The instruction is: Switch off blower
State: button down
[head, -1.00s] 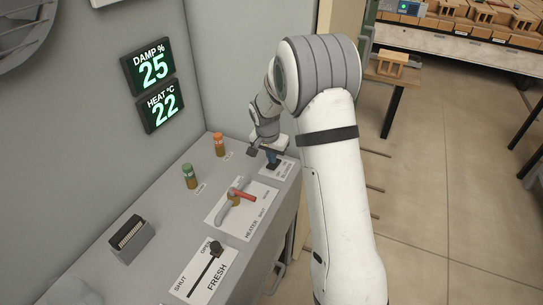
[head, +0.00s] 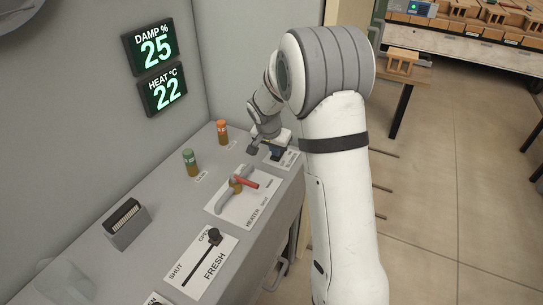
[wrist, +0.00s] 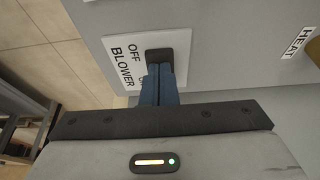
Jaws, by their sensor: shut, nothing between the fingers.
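The blower's white plate (wrist: 120,62), lettered OFF and BLOWER, lies on the grey console top. It also shows at the console's far right end in the head view (head: 290,160). A dark block (wrist: 170,57), seemingly the blower switch, sits on the plate at my fingertips. My gripper (wrist: 160,72) is shut, its blue fingers together and empty. They point down at the plate and meet or overlap the dark block; I cannot tell whether they touch it. In the head view my gripper (head: 275,155) hides part of the plate, and the switch's position cannot be read.
The heater plate with its red handle (head: 244,182) is nearer on the console. The FRESH slider knob (head: 214,236) stands at its OPEN end. Green-topped (head: 190,162) and orange-topped (head: 222,132) posts stand behind. Wall displays (head: 154,47) read 25 and 22.

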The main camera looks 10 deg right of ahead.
jog(key=shift+a+r, duration=0.1)
jog(key=shift+a, duration=0.05)
jog(key=shift+w, duration=0.1)
jog(key=shift+w+d+r+p, duration=0.3)
jog(key=shift+w+d, duration=0.2)
jog(key=shift+d, duration=0.1)
jog(key=shift+r, duration=0.5)
jog(key=p+v, duration=0.1)
jog(key=v, duration=0.2)
jog(key=shift+w+d+r+p, duration=0.15)
jog(key=shift+r+p, duration=0.1)
jog(key=shift+p, duration=0.05)
jog(key=s+a+b+v, duration=0.1)
jog(key=v, duration=0.8)
jog(key=shift+s+a+f+b, duration=0.15)
jog(key=shift+s+a+b, duration=0.1)
jog(key=shift+s+b, duration=0.15)
